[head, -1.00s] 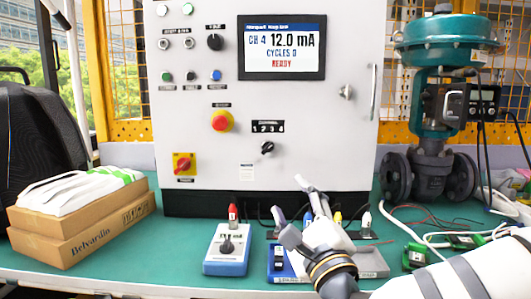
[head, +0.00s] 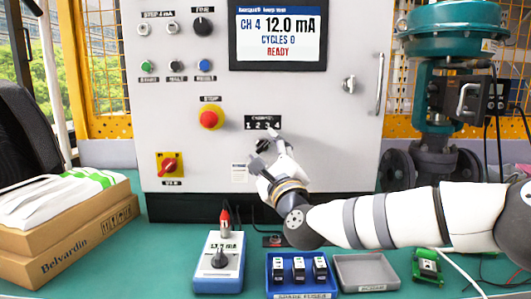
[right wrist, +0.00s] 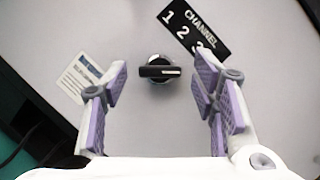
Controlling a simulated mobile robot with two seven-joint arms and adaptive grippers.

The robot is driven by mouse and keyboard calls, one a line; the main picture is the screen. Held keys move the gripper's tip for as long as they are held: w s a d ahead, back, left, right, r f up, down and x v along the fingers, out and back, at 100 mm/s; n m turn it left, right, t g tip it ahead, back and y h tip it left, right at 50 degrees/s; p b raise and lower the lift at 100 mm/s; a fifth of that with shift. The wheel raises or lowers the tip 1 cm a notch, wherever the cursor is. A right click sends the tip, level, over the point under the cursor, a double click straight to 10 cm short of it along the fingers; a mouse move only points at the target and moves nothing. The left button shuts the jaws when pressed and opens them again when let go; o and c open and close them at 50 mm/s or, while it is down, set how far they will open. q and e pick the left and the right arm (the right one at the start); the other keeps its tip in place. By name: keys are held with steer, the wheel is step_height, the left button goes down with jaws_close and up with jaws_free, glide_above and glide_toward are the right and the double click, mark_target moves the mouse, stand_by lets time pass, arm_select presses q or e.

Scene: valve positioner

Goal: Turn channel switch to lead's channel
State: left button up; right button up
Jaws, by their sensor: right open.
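The channel switch (head: 263,145) is a small black knob on the cabinet front, under the CHANNEL 1 2 3 4 label (head: 262,122). In the right wrist view the knob (right wrist: 160,70) shows a white mark on its right end. My right gripper (head: 264,153) is in front of the knob, partly covering it in the head view. In the right wrist view its fingers (right wrist: 162,92) are open, one on each side of the knob, with gaps. The screen (head: 278,35) reads CH 4, 12.0 mA, CYCLES 0, READY. My left gripper is out of view.
A blue calibrator (head: 219,262) with a red plug (head: 225,222), a blue fuse tray (head: 298,288) and a grey tray (head: 366,272) stand below my right arm. Boxes (head: 70,235) are at left; a teal valve (head: 445,100) is at right. A red stop button (head: 211,118) is left of the knob.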

steer(key=c, duration=1.2)
steer(key=shift+o, duration=0.2)
